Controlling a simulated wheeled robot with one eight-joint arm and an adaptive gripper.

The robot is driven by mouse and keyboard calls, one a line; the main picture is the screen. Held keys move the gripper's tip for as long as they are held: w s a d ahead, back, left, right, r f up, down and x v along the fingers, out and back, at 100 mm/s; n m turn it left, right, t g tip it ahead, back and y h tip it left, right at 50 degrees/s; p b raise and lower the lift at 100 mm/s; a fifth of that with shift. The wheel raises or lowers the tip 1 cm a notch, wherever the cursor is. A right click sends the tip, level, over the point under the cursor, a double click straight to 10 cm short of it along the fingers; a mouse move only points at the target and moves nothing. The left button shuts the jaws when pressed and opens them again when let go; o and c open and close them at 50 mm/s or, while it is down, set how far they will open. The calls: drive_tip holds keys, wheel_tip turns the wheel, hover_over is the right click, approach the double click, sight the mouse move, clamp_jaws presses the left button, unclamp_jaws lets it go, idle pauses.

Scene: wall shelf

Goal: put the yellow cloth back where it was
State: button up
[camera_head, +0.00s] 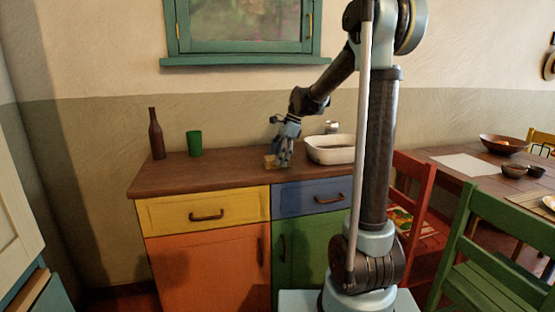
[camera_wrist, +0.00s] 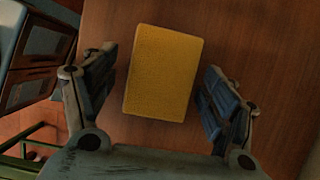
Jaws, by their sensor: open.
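The yellow cloth (camera_wrist: 163,72) looks like a flat, rounded rectangle on the brown wooden counter in the wrist view. It also shows small in the head view (camera_head: 269,162), partly behind my gripper. My gripper (camera_head: 283,162) points down over the counter, left of the white basin. In the wrist view its two fingers stand apart, one on each side of the cloth, with a gap to it on both sides. The gripper is open and holds nothing. I cannot tell how high the fingertips are above the counter.
The counter (camera_head: 190,180) holds a brown bottle (camera_head: 156,137) and a green cup (camera_head: 194,144) at the left, and a white basin (camera_head: 330,162) right of my gripper. A red chair (camera_head: 412,172) stands right of the cabinet. The counter's front left is clear.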

drive_tip(key=v, duration=1.2)
drive_tip(key=s+d+f+n+t+h, duration=0.1)
drive_tip(key=s+d+f+n, duration=0.35)
drive_tip(key=s, duration=0.45)
drive_tip(key=s+d+f+n+t+h, duration=0.1)
drive_tip(key=s+d+f+n, duration=0.3)
drive_tip(key=s, duration=0.5)
drive_tip(key=s+d+f+n+h, duration=0.1)
drive_tip(key=s+d+f+n, duration=0.2)
drive_tip(key=s+f, duration=0.4)
drive_tip(key=s+d+f+n+t+h, duration=0.1)
drive_tip(key=s+d+f+n, duration=0.2)
drive_tip(key=s+f, duration=0.5)
drive_tip(key=shift+s+d+t, duration=0.2)
drive_tip(key=shift+d+t, duration=0.1)
drive_tip(key=shift+d, duration=0.6)
drive_tip(key=shift+n, duration=0.25)
